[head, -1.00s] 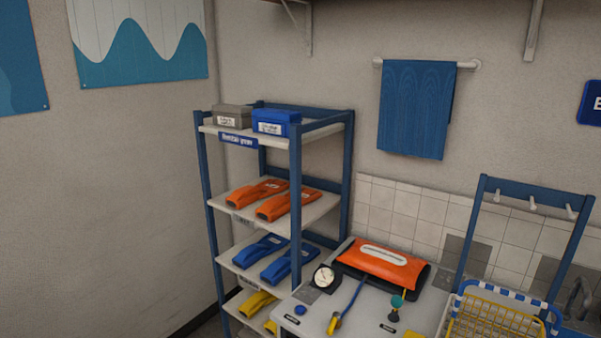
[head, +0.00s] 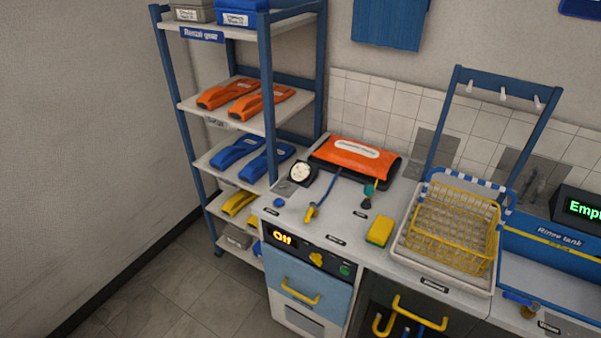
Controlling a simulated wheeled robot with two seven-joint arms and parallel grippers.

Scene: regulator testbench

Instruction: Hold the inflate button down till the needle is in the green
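A round dial gauge (head: 300,173) with a pale face and dark housing stands at the left of the testbench top. Its needle and any green band are too small to read. A small round blue button (head: 278,203) sits on the bench in front of the gauge, beside a dark label too small to read. An orange pack (head: 355,153) with a white label lies on a black base behind. A blue hose (head: 328,186) runs from near the pack to a yellow nozzle (head: 311,212). A green knob (head: 369,190) stands to the right. Neither gripper is in view.
A yellow sponge (head: 380,230) and a yellow wire basket (head: 452,228) stand to the right. A blue shelf rack (head: 268,92) with orange, blue and yellow items adjoins the bench's left. Floor (head: 170,285) is clear at front left.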

